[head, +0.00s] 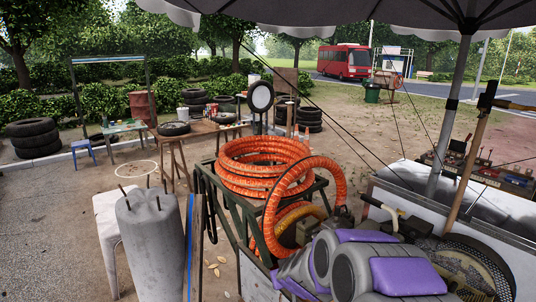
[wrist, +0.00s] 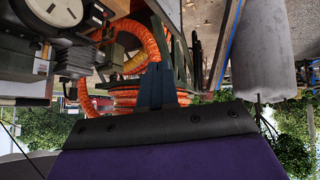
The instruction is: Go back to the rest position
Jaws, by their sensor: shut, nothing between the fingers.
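My gripper (wrist: 156,88) shows in the wrist view as a dark tapered tip beyond a black bar and a purple housing. It is shut, with nothing held. In the head view, grey and purple parts of my own arm fill the lower right, and I cannot make out the fingertips there. The coiled orange hose (head: 262,163) lies on top of the dark metal cart frame (head: 238,221), just beyond my arm. The hose also shows in the wrist view (wrist: 147,38), which is upside down, behind the gripper tip and apart from it as far as I can tell.
A grey concrete cylinder (head: 153,238) stands left of the cart, beside a white stool (head: 108,213). A wooden-handled hammer (head: 468,158) and an umbrella pole (head: 453,120) rise on the right. Wooden tables and stacked tyres (head: 36,138) stand farther back. Bare ground is open at the left.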

